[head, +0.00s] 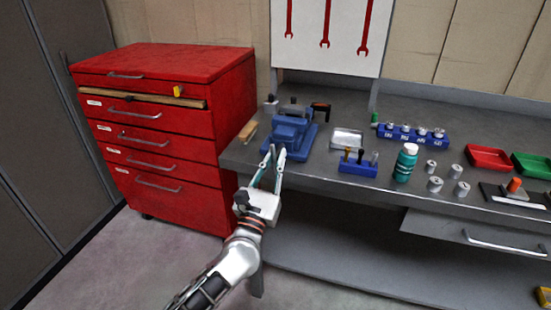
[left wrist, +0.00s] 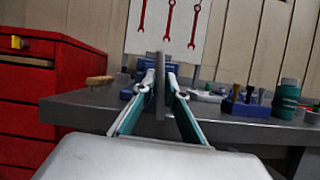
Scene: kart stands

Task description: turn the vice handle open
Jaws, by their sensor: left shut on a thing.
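The blue vice (head: 292,131) stands at the left front corner of the grey workbench. My left gripper (head: 272,158) reaches up to the front of the vice. In the left wrist view, the vice handle (left wrist: 160,88) is a thin grey bar standing near upright between the fingertips of my left gripper (left wrist: 161,92). The gripper is shut on this bar. The blue vice body (left wrist: 140,78) shows behind the fingers, partly hidden by them. In the head view the handle is mostly hidden by the fingers. My right gripper is in neither view.
A red drawer cabinet (head: 170,125) stands close on the left, its top drawer slightly open. A brush (head: 248,132) lies left of the vice. A blue tool holder (head: 357,168) and a teal bottle (head: 405,163) stand to the right. Free floor lies before the bench.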

